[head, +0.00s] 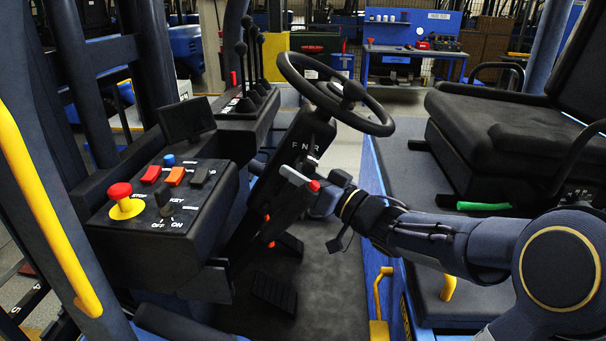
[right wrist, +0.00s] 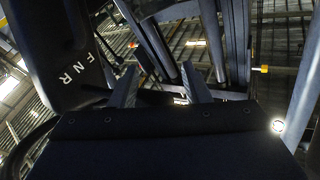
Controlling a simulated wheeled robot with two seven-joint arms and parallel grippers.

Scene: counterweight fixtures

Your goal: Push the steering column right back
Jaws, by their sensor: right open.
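The steering column (head: 280,180) is dark, tilted, and carries the steering wheel (head: 335,95) at its top. Its upper part bears the letters F N R, which also show on the column in the right wrist view (right wrist: 75,55). A lever with a red knob (head: 314,185) sits at the column's side. My right gripper (head: 322,200) is beside the column, on its seat side, below the wheel. In the right wrist view its two fingers (right wrist: 160,90) stand apart with nothing seen held between them. Whether it touches the column is unclear. My left gripper is not in view.
A control box with a red stop button (head: 121,194), rocker switches and a key switch stands left of the column. Black levers (head: 250,60) rise behind it. The seat (head: 490,130) is at the right, with a green-handled lever (head: 483,206). Pedals lie on the floor below.

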